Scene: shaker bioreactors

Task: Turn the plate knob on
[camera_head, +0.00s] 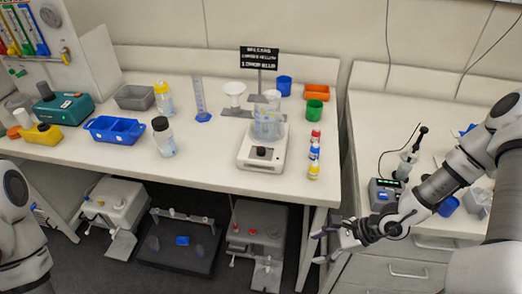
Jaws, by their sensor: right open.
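The plate (248,154) is a white stirrer-type unit on the left bench, with a beaker of clear liquid (268,124) on top. Its black knob (262,152) is on the front face and is unobstructed; its setting is too small to tell. My right gripper (318,247) is open and empty, in front of the gap between the two benches. It is below and to the right of the plate, well apart from the knob. My left arm shows at the left edge, but its gripper is out of view.
Small capped bottles (315,152) stand right of the plate. A bottle with a black cap (163,137), a blue tray (114,130) and a measuring cylinder (200,100) stand left. A black sign (259,58) rises behind. The bench front before the plate is clear.

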